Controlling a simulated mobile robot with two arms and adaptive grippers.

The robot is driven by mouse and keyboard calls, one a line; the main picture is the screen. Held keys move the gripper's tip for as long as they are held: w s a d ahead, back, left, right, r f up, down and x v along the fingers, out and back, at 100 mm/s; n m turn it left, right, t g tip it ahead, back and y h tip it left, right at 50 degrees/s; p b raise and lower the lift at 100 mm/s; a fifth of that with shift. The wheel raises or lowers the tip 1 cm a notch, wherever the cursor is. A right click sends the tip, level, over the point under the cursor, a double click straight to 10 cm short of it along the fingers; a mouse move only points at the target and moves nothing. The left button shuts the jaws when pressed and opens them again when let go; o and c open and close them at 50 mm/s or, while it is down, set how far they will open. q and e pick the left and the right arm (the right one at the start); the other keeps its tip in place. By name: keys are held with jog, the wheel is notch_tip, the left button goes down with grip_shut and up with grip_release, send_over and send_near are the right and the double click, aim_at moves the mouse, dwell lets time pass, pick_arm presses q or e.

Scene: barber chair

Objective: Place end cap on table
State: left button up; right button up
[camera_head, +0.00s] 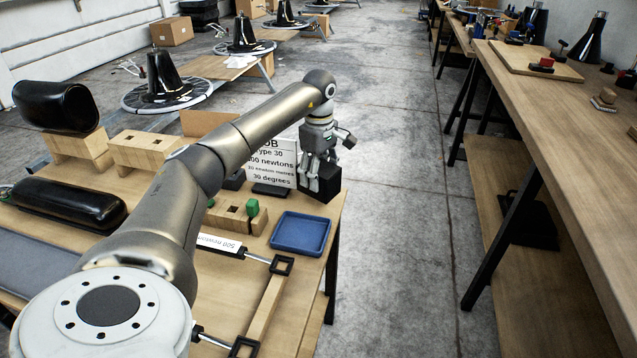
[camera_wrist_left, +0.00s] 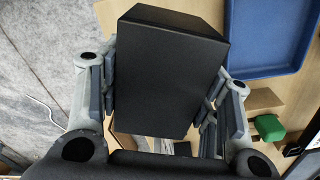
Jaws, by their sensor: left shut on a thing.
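My left gripper (camera_head: 318,172) is at the far right corner of the wooden table (camera_head: 312,262), in front of the printed sign. It is shut on a black block-shaped end cap (camera_head: 322,184). In the left wrist view the end cap (camera_wrist_left: 168,75) fills the middle, between the fingers of the left gripper (camera_wrist_left: 160,105). The end cap is at the table's edge; I cannot tell whether it touches the tabletop. My right gripper is not in view.
A blue tray (camera_head: 300,233) lies close by on the table. A white sign (camera_head: 272,160), a small black part (camera_head: 271,190), a green piece (camera_head: 252,208) in a wooden block and black padded cushions (camera_head: 68,203) occupy the table. A long workbench (camera_head: 570,120) stands across the aisle.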

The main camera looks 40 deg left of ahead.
pick_arm(q)
notch_tip(320, 180, down, 3)
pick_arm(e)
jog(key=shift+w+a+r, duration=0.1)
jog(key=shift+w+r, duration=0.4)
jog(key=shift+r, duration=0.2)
pick_arm(q)
jog(key=o, duration=1.4)
jog(key=shift+r, duration=0.2)
notch_tip(320, 180, up, 7)
jog(key=shift+r+p, duration=0.15)
jog(key=shift+p, duration=0.2)
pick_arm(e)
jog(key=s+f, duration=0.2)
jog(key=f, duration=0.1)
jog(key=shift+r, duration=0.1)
